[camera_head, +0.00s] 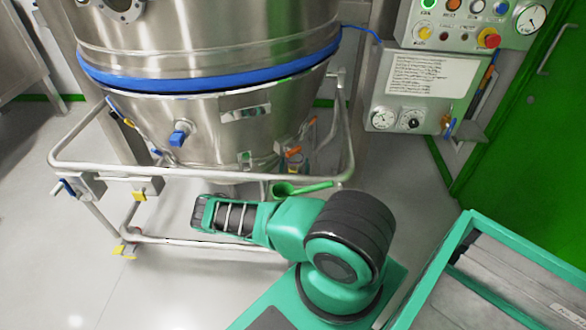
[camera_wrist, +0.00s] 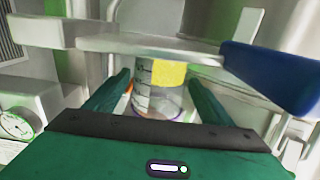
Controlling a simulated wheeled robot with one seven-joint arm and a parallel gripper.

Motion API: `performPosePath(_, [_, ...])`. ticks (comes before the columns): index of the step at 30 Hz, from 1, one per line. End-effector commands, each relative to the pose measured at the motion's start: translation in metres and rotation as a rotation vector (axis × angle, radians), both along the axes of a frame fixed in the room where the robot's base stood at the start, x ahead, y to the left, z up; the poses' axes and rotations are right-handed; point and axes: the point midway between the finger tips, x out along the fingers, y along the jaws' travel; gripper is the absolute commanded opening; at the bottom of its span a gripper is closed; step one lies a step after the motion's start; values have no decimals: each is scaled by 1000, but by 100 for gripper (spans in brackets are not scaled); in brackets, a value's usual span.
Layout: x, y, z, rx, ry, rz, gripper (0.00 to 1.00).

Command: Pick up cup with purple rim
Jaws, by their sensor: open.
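The cup with the purple rim (camera_wrist: 146,102) shows in the wrist view as a clear cup with dark markings and a yellow patch. Its purple rim shows low in the picture, towards my gripper. My gripper (camera_wrist: 157,77) is open, with one green finger on each side of the cup. I cannot tell how deep the cup is between the fingers or whether they touch it. The cup's far end is partly hidden behind a pale metal bar. In the head view I cannot make out the cup or my fingertips clearly.
A metal bar (camera_wrist: 120,43) and a blue handle (camera_wrist: 270,76) cross close beyond my fingers. In the head view a steel vessel (camera_head: 205,115) stands on a railed frame (camera_head: 110,168). A control panel (camera_head: 420,85) is at right, and open floor (camera_head: 50,270) lies at left.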

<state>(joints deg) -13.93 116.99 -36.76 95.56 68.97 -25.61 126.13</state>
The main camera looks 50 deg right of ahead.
Motion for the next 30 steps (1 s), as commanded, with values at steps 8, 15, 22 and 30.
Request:
performPosePath(8, [1,-1,0,-1,1,0,64])
performPosePath(15, [0,-1,0,-1,1,-1,27])
performPosePath(22, [0,-1,1,-1,1,-1,27])
performPosePath(30, [-4,5,6,-1,1,-4,27])
